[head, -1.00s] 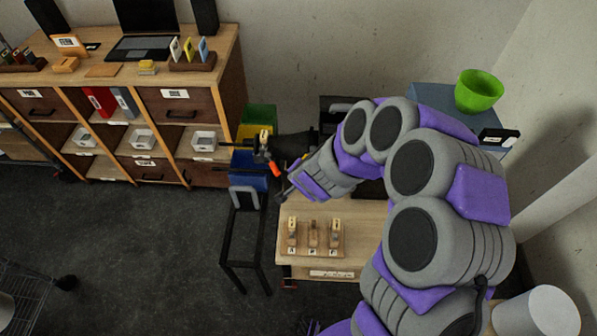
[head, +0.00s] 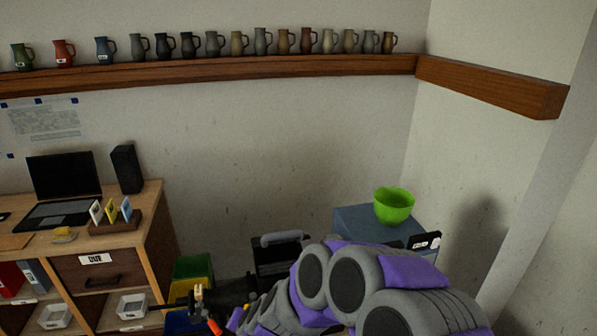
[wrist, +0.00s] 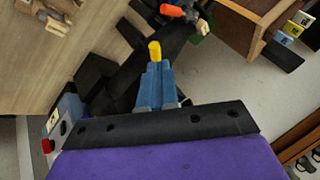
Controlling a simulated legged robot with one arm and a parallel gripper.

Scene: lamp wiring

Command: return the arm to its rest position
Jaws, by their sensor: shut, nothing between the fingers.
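My gripper (wrist: 155,50) shows in the wrist view as blue fingers closed together with a yellow tip, nothing between them. It points toward a black fixture (wrist: 130,70) whose orange end (wrist: 172,10) and a small wooden piece lie beyond the fingertips. I cannot tell how far apart they are. In the head view my grey and purple arm fills the bottom right, bent over the work area, and its hand end is at the bottom edge, largely cut off. The orange end (head: 214,327) shows just left of it.
A wooden table (wrist: 50,70) lies left in the wrist view. In the head view a green bowl (head: 394,206) stands on a blue cabinet (head: 365,222) behind my arm. A desk unit (head: 150,225) is at left. A shelf (head: 230,75) with several jugs runs along the wall.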

